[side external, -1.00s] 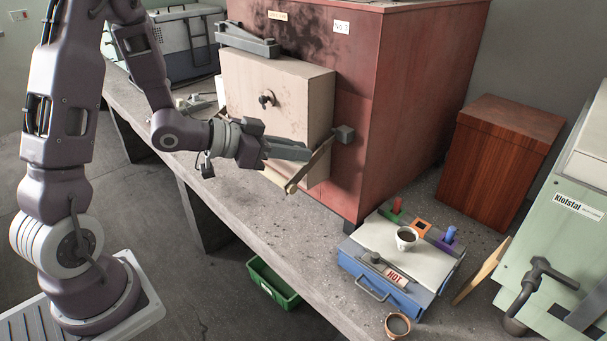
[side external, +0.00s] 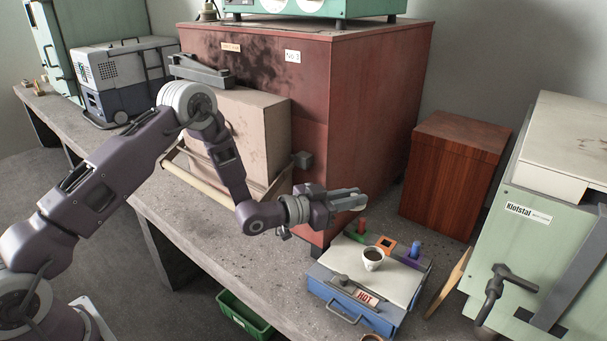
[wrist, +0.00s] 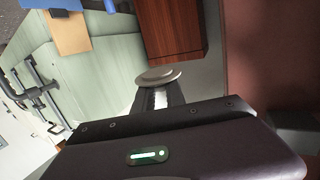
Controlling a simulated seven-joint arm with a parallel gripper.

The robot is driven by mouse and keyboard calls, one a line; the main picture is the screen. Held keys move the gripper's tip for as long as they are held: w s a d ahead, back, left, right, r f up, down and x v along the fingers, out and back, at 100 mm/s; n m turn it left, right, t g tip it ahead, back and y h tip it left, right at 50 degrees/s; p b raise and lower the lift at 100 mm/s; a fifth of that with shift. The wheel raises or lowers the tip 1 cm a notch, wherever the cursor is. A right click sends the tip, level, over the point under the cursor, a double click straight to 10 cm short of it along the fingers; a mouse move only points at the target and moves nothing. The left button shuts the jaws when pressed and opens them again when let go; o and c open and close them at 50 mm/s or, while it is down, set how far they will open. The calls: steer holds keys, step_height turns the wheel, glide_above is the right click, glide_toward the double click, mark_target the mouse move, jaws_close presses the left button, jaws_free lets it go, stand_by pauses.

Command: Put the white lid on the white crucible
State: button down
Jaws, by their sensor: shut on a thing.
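The white crucible (side external: 373,262) is a small open cup with dark contents. It stands upright on the pale top of a blue box (side external: 345,318). My gripper (side external: 358,198) is in the air above and a little left of the crucible, in front of the red cabinet. In the wrist view my gripper (wrist: 160,98) is shut on a pale round disc, the lid (wrist: 160,76), at its fingertips. In the side view the lid is largely hidden by the fingers. The lid is apart from the crucible.
Red, orange and blue-purple small pieces (side external: 386,243) stand behind the crucible. The red cabinet (side external: 365,130) rises behind my arm. A wooden box (side external: 450,175) and a green machine (side external: 560,235) stand to the right. A green bin (side external: 240,316) is below the bench.

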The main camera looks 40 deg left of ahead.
steer(key=t, duration=0.1)
glide_above(371, 258)
steer(key=shift+n, duration=0.3)
step_height(371, 258, down, 8)
steer(key=shift+w+d+r, duration=0.1)
steer(key=shift+f, duration=2.35)
steer(key=shift+f, duration=0.85)
steer(key=c, duration=1.3)
jaws_free()
steer(key=v, duration=0.7)
